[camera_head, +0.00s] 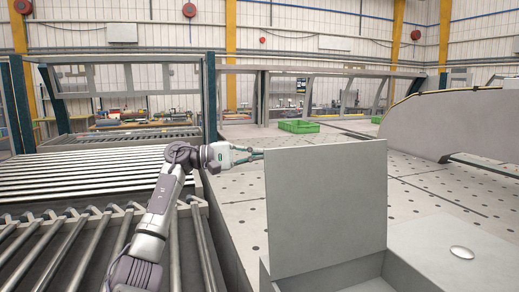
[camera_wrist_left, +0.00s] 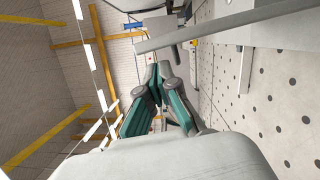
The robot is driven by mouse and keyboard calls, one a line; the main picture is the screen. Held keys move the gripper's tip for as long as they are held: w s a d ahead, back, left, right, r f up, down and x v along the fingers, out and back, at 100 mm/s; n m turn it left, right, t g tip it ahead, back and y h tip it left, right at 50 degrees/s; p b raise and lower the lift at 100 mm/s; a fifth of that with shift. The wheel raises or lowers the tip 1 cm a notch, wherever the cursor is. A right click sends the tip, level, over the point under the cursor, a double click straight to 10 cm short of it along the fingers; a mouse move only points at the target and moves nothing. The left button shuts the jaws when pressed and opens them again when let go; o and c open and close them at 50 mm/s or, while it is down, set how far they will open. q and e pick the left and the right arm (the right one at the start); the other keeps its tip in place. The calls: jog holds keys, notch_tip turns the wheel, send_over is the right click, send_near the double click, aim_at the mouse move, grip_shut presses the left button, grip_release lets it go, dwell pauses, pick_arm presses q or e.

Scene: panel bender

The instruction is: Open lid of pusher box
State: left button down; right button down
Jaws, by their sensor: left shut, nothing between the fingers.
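The pusher box (camera_head: 385,268) is a grey metal box at the lower front of the head view. One lid (camera_head: 325,205), a flat grey panel, stands upright at its left part, so the box is open there. My left gripper (camera_head: 259,153) is at the upper left edge of this lid, with its fingertips close to the edge. I cannot tell if they touch it. In the left wrist view the green-sided fingers (camera_wrist_left: 153,72) are closed together and empty. A grey bar-like edge (camera_wrist_left: 215,28) crosses beyond them. My right gripper is out of view.
A flat grey cover (camera_head: 455,245) with an oval knob (camera_head: 462,252) lies to the right of the raised lid. A perforated table (camera_head: 235,200) stretches behind, with a green crate (camera_head: 298,126) on it. Roller conveyors (camera_head: 80,180) fill the left side.

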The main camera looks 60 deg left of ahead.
aim_at(269, 159)
pick_arm(q)
jog(key=shift+s+d+r, duration=0.1)
jog(key=shift+s+d, duration=0.1)
jog(key=shift+d, duration=0.2)
jog(key=d+b, duration=0.2)
jog(key=b, duration=0.1)
jog(key=s+d+m+b, duration=0.1)
jog(key=d+b, duration=0.1)
jog(key=s+d+m+b, duration=0.1)
jog(key=d+b, duration=0.1)
jog(key=b, duration=0.1)
jog(key=shift+d+r+g+b, duration=0.3)
jog(key=shift+d, duration=0.1)
jog(key=shift+s+d+r+m, duration=0.1)
jog(key=shift+d+r+m, duration=0.15)
jog(key=shift+d, duration=0.2)
jog(key=shift+s+a, duration=0.1)
jog(key=v, duration=1.1)
jog(key=shift+s+a, duration=0.2)
jog(key=shift+s, duration=0.2)
